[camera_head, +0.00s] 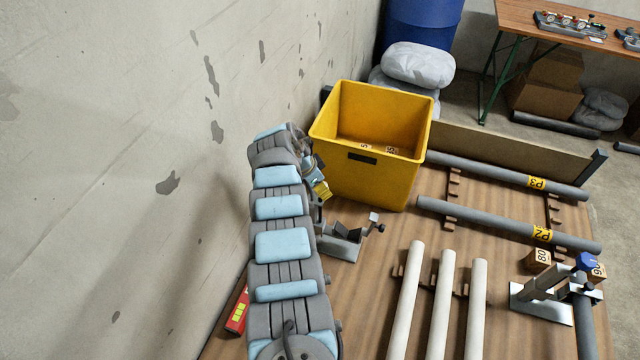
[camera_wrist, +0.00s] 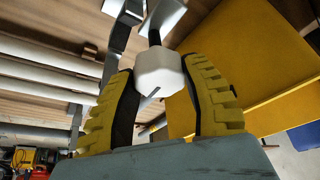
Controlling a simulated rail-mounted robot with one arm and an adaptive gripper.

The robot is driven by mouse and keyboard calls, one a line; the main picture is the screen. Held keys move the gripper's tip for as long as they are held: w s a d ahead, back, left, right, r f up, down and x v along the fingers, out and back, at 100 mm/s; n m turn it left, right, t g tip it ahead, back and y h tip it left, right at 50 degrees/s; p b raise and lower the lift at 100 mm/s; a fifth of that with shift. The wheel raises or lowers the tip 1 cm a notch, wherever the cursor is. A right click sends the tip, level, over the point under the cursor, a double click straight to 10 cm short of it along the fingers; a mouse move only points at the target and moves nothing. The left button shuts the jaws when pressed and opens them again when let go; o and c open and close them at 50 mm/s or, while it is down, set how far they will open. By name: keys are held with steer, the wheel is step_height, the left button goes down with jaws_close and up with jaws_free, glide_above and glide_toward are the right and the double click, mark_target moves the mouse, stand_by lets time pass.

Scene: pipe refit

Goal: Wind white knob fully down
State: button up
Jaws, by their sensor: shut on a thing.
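The white knob (camera_wrist: 158,72) is a faceted white block with a dark slot in its face, on a dark threaded stem. My gripper (camera_wrist: 157,74) has its two yellow ridged fingers closed on either side of it in the wrist view. In the head view my gripper (camera_head: 321,190) is beside the yellow bin, above a small grey clamp (camera_head: 342,246) on the wooden floor; the gripped knob is hidden there. A grey metal arm of the clamp (camera_wrist: 121,38) rises beside the stem in the wrist view. How far the knob is wound cannot be told.
The yellow bin (camera_head: 373,184) stands close on the right of my gripper. White pipes (camera_head: 441,300) and grey pipes (camera_head: 480,219) lie on racks to the right. A second clamp with a blue knob (camera_head: 587,262) stands far right. The wall is close on the left.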

steer(key=shift+n+p, duration=0.9)
steer(key=shift+p, duration=1.1)
